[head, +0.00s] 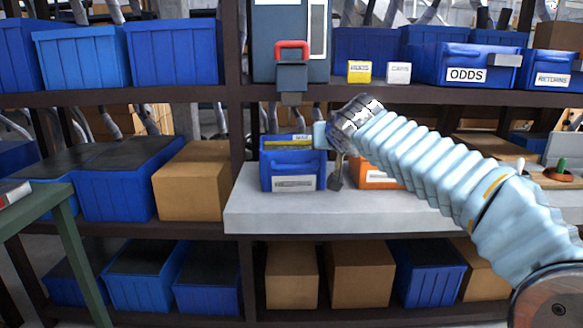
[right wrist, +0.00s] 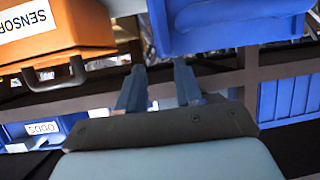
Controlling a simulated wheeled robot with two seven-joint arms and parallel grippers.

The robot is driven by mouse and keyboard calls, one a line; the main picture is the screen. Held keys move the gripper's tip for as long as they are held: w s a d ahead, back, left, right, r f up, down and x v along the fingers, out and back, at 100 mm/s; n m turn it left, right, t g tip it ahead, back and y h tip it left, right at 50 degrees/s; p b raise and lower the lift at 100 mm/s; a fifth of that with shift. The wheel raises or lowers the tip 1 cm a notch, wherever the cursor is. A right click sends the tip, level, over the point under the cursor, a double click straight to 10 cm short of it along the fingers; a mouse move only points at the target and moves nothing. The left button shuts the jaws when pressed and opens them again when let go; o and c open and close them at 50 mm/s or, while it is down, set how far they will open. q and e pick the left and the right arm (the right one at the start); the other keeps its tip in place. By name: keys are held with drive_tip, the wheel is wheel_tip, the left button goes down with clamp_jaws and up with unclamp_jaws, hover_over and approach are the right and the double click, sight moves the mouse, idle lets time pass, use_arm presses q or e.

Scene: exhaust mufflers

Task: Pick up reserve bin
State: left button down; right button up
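A blue bin (head: 292,168) with a white label stands on the pale ledge (head: 370,214) of the middle shelf; its label is too small to read. It may be the reserve bin; I cannot confirm this. Something yellow shows at its top. My right gripper (head: 336,180) is just right of this bin, between it and an orange bin (head: 376,177) partly hidden by my arm. In the right wrist view, my gripper's two fingers (right wrist: 158,88) are apart with nothing seen between them. A blue bin surface (right wrist: 225,25) lies beyond them. My left gripper is not in view.
The orange bin labelled SENSOR (right wrist: 50,35) with a dark handle is close by. The ODDS bin (head: 467,66) and small yellow (head: 359,71) and white boxes sit on the upper shelf. A grey device with a red handle (head: 292,48) hangs above the blue bin. A green table frame (head: 75,250) stands left.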

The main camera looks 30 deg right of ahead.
drive_tip(key=p+x, duration=0.1)
drive_tip(key=x, duration=0.5)
drive_tip(key=shift+w, duration=0.3)
clamp_jaws()
idle(1.1)
